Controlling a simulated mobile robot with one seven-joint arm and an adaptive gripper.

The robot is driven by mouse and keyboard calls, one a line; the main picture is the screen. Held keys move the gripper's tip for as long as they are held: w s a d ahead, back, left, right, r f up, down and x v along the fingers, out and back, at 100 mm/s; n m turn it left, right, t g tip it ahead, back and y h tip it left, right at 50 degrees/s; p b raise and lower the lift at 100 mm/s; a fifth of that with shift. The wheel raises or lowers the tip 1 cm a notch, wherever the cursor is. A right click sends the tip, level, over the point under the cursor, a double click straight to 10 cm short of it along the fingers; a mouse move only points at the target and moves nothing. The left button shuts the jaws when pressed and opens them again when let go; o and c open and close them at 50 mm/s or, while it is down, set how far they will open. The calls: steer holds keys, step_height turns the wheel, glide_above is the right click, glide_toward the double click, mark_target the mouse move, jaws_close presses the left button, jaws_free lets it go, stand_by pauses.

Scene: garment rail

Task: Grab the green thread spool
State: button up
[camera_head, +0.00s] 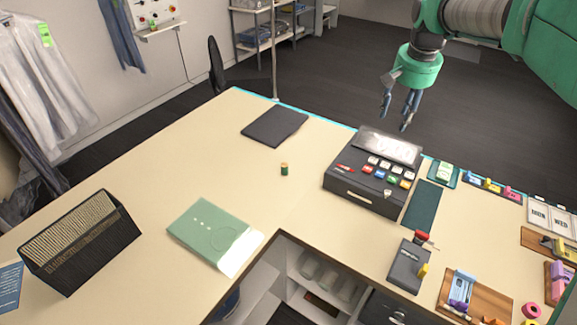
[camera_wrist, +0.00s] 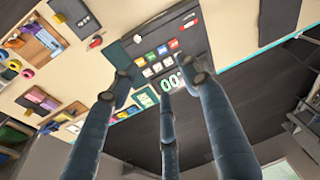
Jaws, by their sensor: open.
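The green thread spool (camera_head: 284,169) stands upright on the cream counter (camera_head: 200,140), between the dark flat pad and the cash register in the head view. It is small, with a brownish top. My gripper (camera_head: 398,112) hangs beyond the counter's far edge, up and to the right of the spool and well apart from it. Its fingers are spread and empty. In the wrist view my gripper (camera_wrist: 165,88) shows its fingers reaching toward the register, with nothing between them. I cannot make out the green spool in the wrist view.
The cash register (camera_head: 365,185) stands right of the spool. A dark pad (camera_head: 275,125) lies behind it, a green folder (camera_head: 212,236) in front, and a black file box (camera_head: 82,245) at left. Small trays and a pink spool (camera_head: 531,310) crowd the right. Counter around the green spool is clear.

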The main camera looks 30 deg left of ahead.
steer(key=w+a+f+p, duration=0.1)
steer(key=w+a+f, duration=0.15)
steer(key=a, duration=0.35)
steer(key=w+a+f, duration=0.1)
steer(key=a+f, duration=0.3)
steer(key=a, duration=0.2)
steer(key=n+g+h+p, duration=0.1)
steer(key=n+g+p, duration=0.1)
glide_above(284, 164)
step_height(284, 164, down, 22)
steer(key=shift+s+f, duration=0.1)
steer(key=shift+f, duration=0.1)
steer(key=shift+d+f, duration=0.1)
steer(key=shift+f, duration=4.15)
steer(key=shift+f, duration=0.1)
steer(key=shift+f, duration=2.55)
